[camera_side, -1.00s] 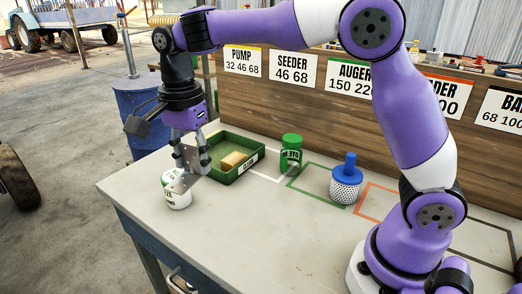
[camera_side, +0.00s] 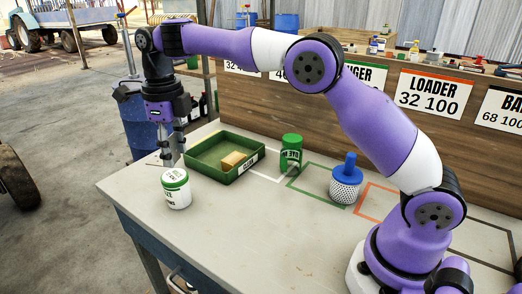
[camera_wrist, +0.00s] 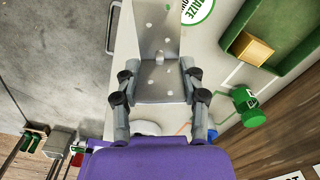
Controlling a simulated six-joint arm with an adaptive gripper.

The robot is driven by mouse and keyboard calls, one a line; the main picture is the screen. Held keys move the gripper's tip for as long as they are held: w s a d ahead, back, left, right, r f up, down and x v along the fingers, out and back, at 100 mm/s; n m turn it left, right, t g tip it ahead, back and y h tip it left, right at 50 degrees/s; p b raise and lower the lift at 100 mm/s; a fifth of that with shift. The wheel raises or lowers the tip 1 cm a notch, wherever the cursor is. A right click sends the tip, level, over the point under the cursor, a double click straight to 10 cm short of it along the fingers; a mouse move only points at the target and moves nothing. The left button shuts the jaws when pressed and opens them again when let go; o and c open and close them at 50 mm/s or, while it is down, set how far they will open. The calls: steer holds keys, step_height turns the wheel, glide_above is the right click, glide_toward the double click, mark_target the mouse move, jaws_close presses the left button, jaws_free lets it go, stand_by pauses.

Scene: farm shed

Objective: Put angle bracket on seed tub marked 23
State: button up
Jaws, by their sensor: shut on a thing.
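My gripper (camera_side: 171,148) is shut on the angle bracket (camera_wrist: 160,80), a grey metal L-shaped plate with holes. In the wrist view the bracket sits between the fingertips (camera_wrist: 160,82), one leg reaching toward the top edge. A white tub with a green band (camera_side: 176,189) stands upright near the bench's left edge; its lid, reading MAIZE, shows partly in the wrist view (camera_wrist: 197,8). I cannot read a 23 on it. In the side view my gripper is behind and above the tub, and the bracket is hard to make out. I see no contact with the tub.
A green tray (camera_side: 237,175) with a tan block (camera_side: 233,160) lies right of the tub. A green container (camera_side: 291,153) and a blue-handled, white meshed item (camera_side: 346,180) stand further right. Signs line the wooden board behind. The front of the bench (camera_side: 255,235) is clear.

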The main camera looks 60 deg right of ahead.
mark_target(186, 177)
steer(key=w+d+f, duration=0.2)
steer(key=d, duration=0.1)
steer(key=shift+w+d+f, duration=0.1)
steer(key=shift+w+f, duration=0.15)
steer(key=shift+d+f, duration=0.1)
steer(key=shift+f, duration=1.9)
steer(key=shift+f, duration=0.1)
steer(key=o, duration=1.1)
steer(key=shift+o, duration=0.2)
